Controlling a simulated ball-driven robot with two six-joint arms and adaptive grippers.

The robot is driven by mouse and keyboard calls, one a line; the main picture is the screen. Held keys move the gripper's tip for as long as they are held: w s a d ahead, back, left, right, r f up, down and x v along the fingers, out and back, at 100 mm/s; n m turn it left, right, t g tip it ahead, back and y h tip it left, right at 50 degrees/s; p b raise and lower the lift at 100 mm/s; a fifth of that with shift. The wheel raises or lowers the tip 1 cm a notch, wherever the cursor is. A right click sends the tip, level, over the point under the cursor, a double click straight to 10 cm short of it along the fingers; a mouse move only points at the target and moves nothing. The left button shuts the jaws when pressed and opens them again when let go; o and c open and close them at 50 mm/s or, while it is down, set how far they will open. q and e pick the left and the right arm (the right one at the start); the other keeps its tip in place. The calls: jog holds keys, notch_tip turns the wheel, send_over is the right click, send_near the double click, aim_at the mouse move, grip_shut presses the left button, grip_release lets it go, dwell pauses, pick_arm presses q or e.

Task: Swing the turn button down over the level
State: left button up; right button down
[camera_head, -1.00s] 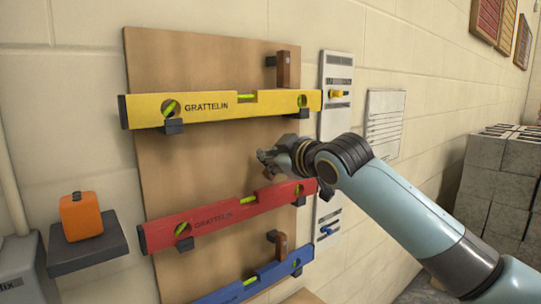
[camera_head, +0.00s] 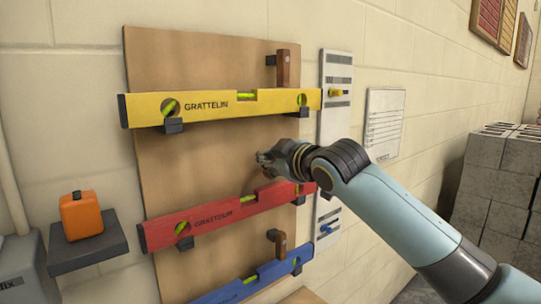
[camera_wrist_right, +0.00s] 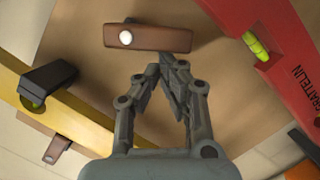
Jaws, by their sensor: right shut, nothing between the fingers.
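The red level (camera_head: 214,218) rests on its dark brackets across the plywood board, and it also shows at the upper right of the right wrist view (camera_wrist_right: 275,55). A brown wooden turn button (camera_wrist_right: 165,39) with a pale round screw at its left end lies just beyond my right fingertips in that view. Its other end points toward the red level, with a gap to its edge in the picture. My right gripper (camera_wrist_right: 166,70) is shut and empty, its tips close to the button; I cannot tell if they touch. In the head view the right gripper (camera_head: 262,159) hides that button. My left gripper is not in view.
The yellow level (camera_head: 205,107) sits above and the blue level (camera_head: 262,281) below, each with an upright turn button (camera_head: 283,68) (camera_head: 280,244) above it. A shelf (camera_head: 88,251) with an orange object (camera_head: 81,216) is at left. Grey blocks (camera_head: 500,180) stand at right.

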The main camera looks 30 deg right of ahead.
jog(key=shift+f, duration=0.1)
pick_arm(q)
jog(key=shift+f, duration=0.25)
pick_arm(e)
jog(key=shift+d+f+n+t+h, duration=0.1)
jog(key=shift+f+n+t+h, duration=0.4)
jog(key=shift+n, duration=0.95)
jog(key=shift+d+f+n+t+h, duration=0.1)
jog(key=shift+f+n, duration=0.75)
jog(key=shift+n, duration=0.55)
jog(key=shift+d+f+n+t+h, duration=0.1)
jog(key=shift+f+n+t+h, duration=0.4)
jog(key=shift+n, duration=0.95)
jog(key=shift+f+y, duration=0.15)
jog(key=shift+y, duration=0.25)
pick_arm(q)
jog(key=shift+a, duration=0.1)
